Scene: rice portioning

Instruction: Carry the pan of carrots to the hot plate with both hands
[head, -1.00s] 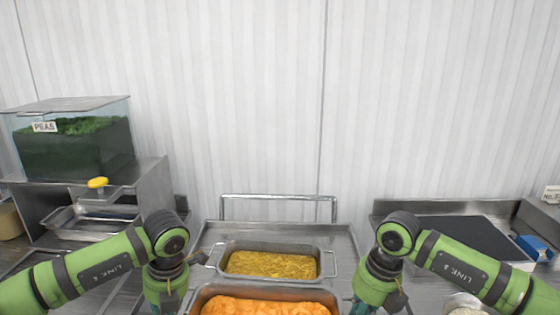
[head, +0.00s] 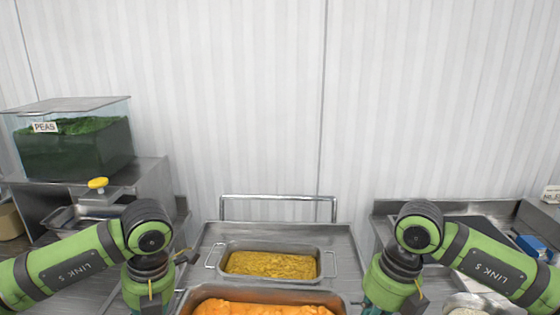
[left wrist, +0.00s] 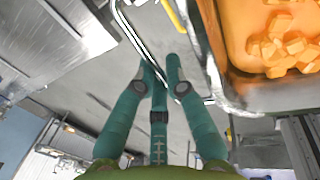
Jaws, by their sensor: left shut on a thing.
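The steel pan (head: 240,286) of orange carrots (head: 262,308) is at the bottom middle of the head view, cut off by the frame edge. In the left wrist view the pan (left wrist: 228,92) fills the upper right, with carrot pieces inside. My left gripper (left wrist: 160,72) has its teal fingers shut on the pan's side handle. My right gripper (head: 377,309) is at the pan's right side; its fingertips are out of frame, so its grip is hidden. A dark flat plate (head: 480,232), possibly the hot plate, lies on the right counter, partly behind my right arm.
A second pan (head: 222,248) of yellow food stands on a steel cart (head: 345,245) behind the carrots. A clear bin of peas (head: 70,150) sits on a steel stand at left. A blue item (head: 535,247) and a bowl (head: 465,300) are at right.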

